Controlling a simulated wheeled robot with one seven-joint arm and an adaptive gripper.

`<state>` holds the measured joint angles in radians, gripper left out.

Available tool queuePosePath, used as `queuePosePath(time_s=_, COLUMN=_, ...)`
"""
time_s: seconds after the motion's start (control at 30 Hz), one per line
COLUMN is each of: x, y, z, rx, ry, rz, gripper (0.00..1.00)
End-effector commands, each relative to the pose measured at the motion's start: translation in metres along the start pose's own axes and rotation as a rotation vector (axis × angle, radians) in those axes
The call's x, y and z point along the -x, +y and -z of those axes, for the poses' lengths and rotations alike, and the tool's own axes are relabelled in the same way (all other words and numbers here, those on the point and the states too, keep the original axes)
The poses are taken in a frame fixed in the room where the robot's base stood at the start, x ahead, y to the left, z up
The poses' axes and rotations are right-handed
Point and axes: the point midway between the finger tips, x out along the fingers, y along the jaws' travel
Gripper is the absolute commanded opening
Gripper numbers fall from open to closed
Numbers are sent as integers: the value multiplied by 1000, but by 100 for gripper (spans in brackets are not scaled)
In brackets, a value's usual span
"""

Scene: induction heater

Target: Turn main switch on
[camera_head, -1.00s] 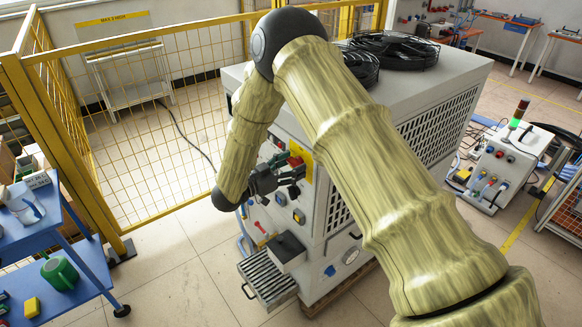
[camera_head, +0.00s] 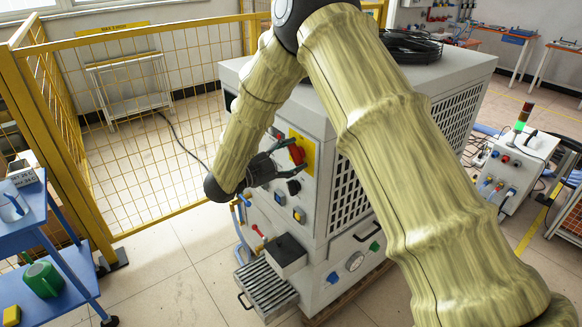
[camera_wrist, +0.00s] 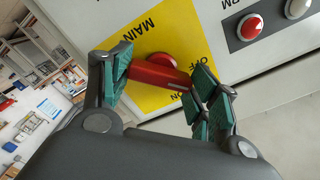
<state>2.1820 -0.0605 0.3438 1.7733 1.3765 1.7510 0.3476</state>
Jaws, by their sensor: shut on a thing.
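The main switch is a red handle (camera_wrist: 158,74) on a yellow plate (camera_wrist: 150,45) marked MAIN, with ON and OFF lettering at its right. In the head view the red switch (camera_head: 296,153) is on the front of the grey heater cabinet (camera_head: 325,150), partly covered by the fingers. My gripper (camera_wrist: 163,78) has its green-padded fingers at the two ends of the handle and is shut on it. In the wrist view the handle lies at a slant, its right end lower. In the head view my gripper (camera_head: 283,163) reaches it from the left.
A red button (camera_wrist: 250,27) and a white button (camera_wrist: 298,8) are beside the plate. More controls (camera_head: 298,214) are below the switch. A yellow mesh fence (camera_head: 150,130) stands behind, and a blue cart (camera_head: 50,260) is at the left. Floor between is clear.

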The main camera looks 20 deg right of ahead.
Motion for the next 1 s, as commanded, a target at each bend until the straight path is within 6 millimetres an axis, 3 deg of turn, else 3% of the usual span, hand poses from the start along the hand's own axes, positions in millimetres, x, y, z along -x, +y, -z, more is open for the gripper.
queuePosePath(time_s=0.4, x=0, y=2, z=-1, rx=-200, ry=0, rz=0, gripper=37)
queuePosePath(time_s=0.97, x=0, y=1, z=0, rx=-230, ry=0, rz=-1, gripper=37)
queuePosePath(time_s=1.0, x=0, y=1, z=0, rx=-230, ry=0, rz=-1, gripper=62)
